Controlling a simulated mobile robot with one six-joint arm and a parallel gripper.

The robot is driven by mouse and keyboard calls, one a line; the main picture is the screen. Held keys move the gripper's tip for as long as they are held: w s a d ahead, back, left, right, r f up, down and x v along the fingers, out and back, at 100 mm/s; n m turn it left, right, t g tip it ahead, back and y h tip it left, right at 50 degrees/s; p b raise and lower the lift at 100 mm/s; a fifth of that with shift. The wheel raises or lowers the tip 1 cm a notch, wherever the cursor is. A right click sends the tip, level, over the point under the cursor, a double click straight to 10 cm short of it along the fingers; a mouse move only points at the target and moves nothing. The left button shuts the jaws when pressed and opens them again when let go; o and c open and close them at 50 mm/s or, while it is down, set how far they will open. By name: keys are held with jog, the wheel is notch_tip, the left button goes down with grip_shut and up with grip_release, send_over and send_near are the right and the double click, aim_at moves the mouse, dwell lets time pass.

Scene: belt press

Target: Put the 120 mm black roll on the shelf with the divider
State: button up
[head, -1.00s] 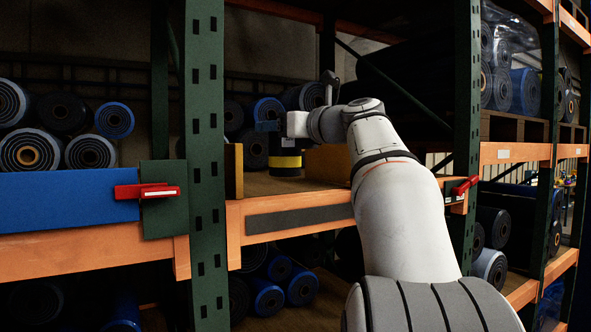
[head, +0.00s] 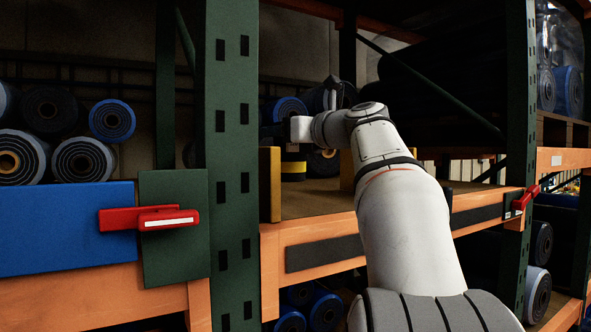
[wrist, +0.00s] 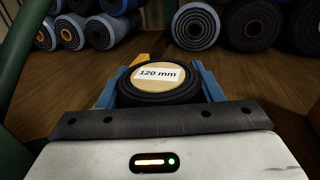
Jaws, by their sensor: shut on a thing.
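My gripper (head: 276,132) reaches over the middle shelf of the rack. In the wrist view its blue fingers (wrist: 212,84) are shut on the black roll (wrist: 160,96), which has a tan top and a "120 mm" label. A wooden divider (head: 347,172) stands right of the roll, partly behind my arm. A wooden board (head: 270,185) stands at the shelf's left end. I cannot tell whether the roll touches the shelf (head: 318,202).
A green upright (head: 228,190) stands left of the shelf. A red handle (head: 150,219) sticks out there, and another red handle (head: 525,197) is at the right. Blue and black rolls (head: 285,110) lie behind the held roll. Bare shelf deck shows in front.

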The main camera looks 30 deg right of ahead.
aim_at(284, 160)
jog(key=shift+f+b, duration=0.3)
jog(key=shift+f, duration=2.55)
jog(key=o, duration=1.3)
jog(key=shift+f, duration=0.15)
jog(key=b+v, duration=0.3)
jog(key=v, duration=0.9)
jog(key=shift+d, duration=0.1)
